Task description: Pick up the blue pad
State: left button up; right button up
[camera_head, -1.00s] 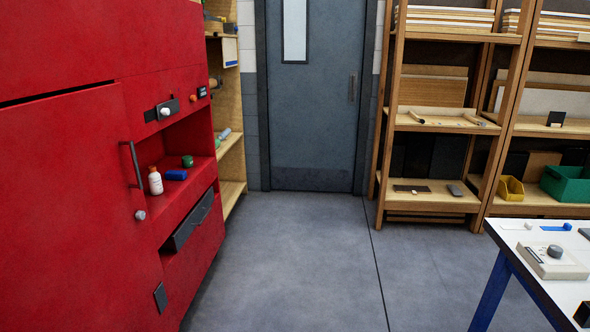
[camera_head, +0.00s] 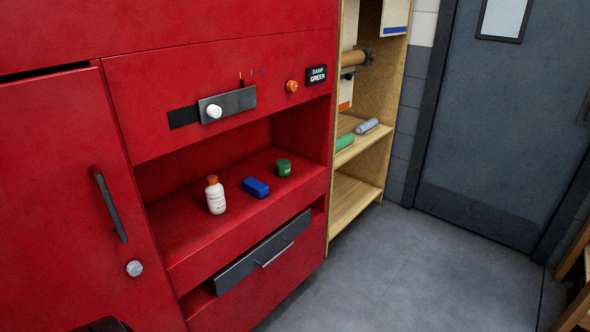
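The blue pad (camera_head: 256,188) is a small blue block lying on the shelf of an open recess in the red cabinet (camera_head: 60,200). It lies between a white bottle with an orange cap (camera_head: 216,196) on its left and a small green jar (camera_head: 284,167) on its right. Nothing touches the pad. Neither of my grippers can be made out. A dark shape at the bottom left edge may be part of my own body.
Below the recess is a drawer with a dark front (camera_head: 262,255). A cabinet door handle (camera_head: 110,205) and knob stick out on the left. A wooden shelf unit (camera_head: 352,195) stands right of the cabinet, then a grey door (camera_head: 490,130). The floor (camera_head: 420,280) in front is clear.

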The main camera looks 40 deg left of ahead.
aim_at(257, 188)
jog(key=i+u, duration=0.3)
jog(key=i, duration=0.15)
jog(key=i+l+u, duration=0.2)
jog(key=i+u, duration=0.15)
jog(key=i, duration=0.15)
jog(key=i+l+u, duration=0.3)
jog(key=i, duration=0.15)
